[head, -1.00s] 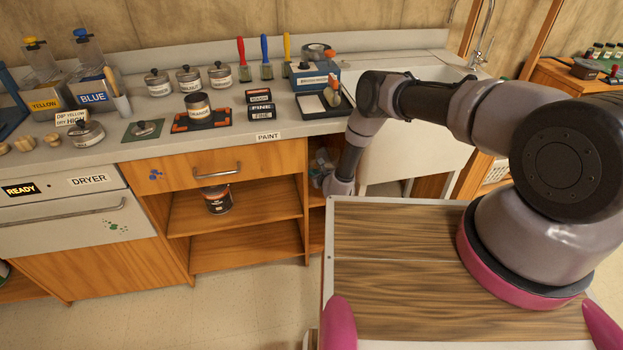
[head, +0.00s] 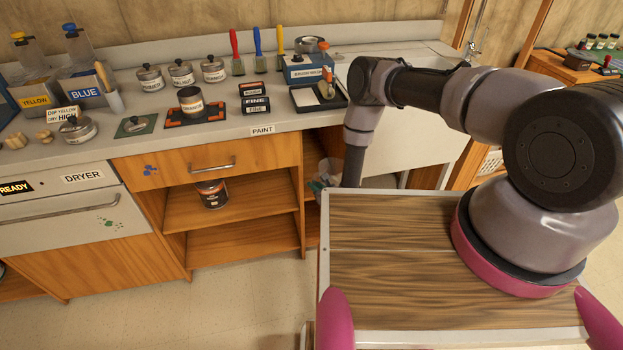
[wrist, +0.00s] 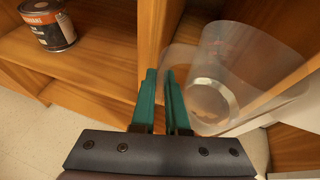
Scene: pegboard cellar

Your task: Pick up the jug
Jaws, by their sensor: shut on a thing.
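The clear see-through jug (wrist: 214,82) is in the right half of the wrist view, tilted in the picture, with a pale round bottom showing through its wall. My gripper (wrist: 163,75), with two teal fingers, is at the jug's left edge and shut on it. The fingers are a small gap apart; exactly which part of the jug lies between them is hard to tell. In the head view my gripper is hidden behind the wooden top in front, and I cannot make out the jug clearly there.
A wooden divider (wrist: 153,40) stands close to the fingers. A paint can (head: 212,193) sits on the open shelf to the left; it also shows in the wrist view (wrist: 48,25). The counter (head: 230,128) above holds pots, brushes and blocks. A wooden top (head: 400,310) is in front.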

